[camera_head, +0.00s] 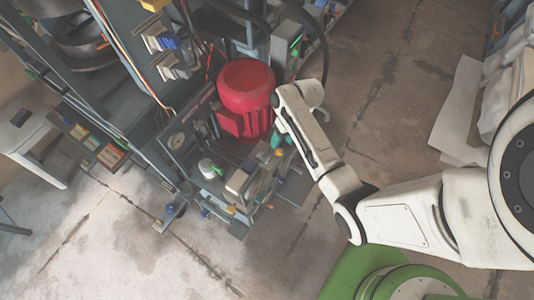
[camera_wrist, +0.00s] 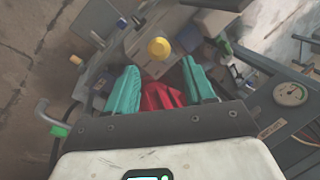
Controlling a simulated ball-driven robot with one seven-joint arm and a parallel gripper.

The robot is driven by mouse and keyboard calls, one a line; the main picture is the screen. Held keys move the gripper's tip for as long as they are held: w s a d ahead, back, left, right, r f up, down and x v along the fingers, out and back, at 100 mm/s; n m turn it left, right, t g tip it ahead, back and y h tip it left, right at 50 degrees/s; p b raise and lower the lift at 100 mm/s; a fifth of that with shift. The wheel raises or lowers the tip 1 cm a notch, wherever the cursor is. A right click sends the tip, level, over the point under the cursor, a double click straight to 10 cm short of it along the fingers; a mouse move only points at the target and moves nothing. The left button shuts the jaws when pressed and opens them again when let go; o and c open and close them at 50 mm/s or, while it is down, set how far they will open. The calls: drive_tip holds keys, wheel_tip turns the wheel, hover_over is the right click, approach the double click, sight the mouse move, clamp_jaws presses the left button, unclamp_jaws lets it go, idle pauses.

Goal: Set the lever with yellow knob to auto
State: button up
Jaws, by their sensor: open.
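The yellow knob (camera_wrist: 159,48) shows in the wrist view, just beyond my fingertips and roughly centred between them. Its lever shaft and any auto marking cannot be made out. My gripper (camera_wrist: 159,68) has two teal fingers spread apart, with nothing held. A red part (camera_wrist: 160,96) shows between the fingers. In the head view, my gripper (camera_head: 278,140) is mostly hidden by my own arm, beside the red motor and over the machine's lower panel. I cannot tell for sure which small yellow spot there is the knob.
The red motor (camera_head: 246,92) stands close to the left of my gripper. Concrete floor (camera_head: 385,90) right of the machine is mostly clear.

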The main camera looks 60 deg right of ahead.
sight(271, 154)
drive_tip(key=b+x, duration=0.1)
drive_tip(key=x, duration=0.9)
drive_tip(key=shift+f, duration=0.1)
drive_tip(key=shift+a, duration=0.1)
clamp_jaws()
